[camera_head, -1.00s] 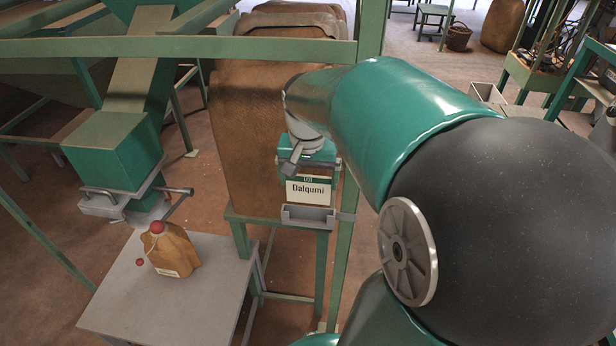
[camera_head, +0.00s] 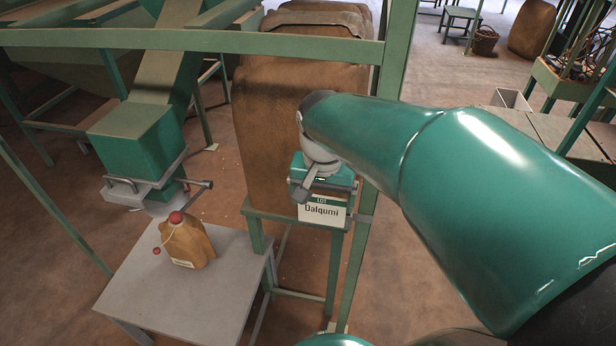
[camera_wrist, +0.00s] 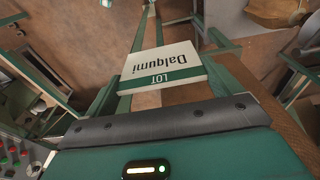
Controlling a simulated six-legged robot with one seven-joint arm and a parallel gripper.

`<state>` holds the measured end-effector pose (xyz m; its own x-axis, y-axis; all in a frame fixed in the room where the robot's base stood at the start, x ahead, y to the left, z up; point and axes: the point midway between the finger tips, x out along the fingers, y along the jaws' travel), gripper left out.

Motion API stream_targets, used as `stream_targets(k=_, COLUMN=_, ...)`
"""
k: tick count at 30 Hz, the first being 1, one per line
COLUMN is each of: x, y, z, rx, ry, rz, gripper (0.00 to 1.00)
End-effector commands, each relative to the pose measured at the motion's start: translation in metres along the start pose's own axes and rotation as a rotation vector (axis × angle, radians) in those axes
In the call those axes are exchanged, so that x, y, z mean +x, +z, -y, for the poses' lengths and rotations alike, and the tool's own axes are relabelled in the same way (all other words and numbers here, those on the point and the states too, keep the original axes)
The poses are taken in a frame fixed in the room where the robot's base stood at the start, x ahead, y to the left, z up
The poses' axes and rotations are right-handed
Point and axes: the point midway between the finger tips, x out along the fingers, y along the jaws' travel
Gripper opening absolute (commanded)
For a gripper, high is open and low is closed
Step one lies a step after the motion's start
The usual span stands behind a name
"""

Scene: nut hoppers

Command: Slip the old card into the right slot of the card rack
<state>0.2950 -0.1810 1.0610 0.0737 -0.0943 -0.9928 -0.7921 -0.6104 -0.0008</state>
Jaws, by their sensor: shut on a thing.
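The card (camera_head: 322,211) is white with a green band reading "LOT" and the name "Dalqumi" below it. My gripper (camera_head: 325,190) is shut on its top edge, and the card hangs upright below the jaws. In the wrist view the card (camera_wrist: 160,66) shows upside down beyond the grey jaw edge. A grey bracket (camera_head: 361,218) on the green post shows just right of the card. The card hides the rest of this holder, and I cannot tell whether they touch. I cannot make out a card rack with separate slots.
A large brown sack (camera_head: 272,130) stands on a green stand behind the card. A green post (camera_head: 385,110) rises close by on the right. At the left, a grey table (camera_head: 225,290) holds a small brown bag (camera_head: 188,246) under a green hopper spout (camera_head: 138,138).

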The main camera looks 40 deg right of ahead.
Motion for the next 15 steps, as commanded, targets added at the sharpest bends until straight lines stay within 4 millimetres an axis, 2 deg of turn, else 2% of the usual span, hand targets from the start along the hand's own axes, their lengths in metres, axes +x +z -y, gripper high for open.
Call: stream_targets(k=15, x=-0.004, y=0.035, z=0.0, rx=0.0, ry=0.0, rz=-0.001, gripper=0.68)
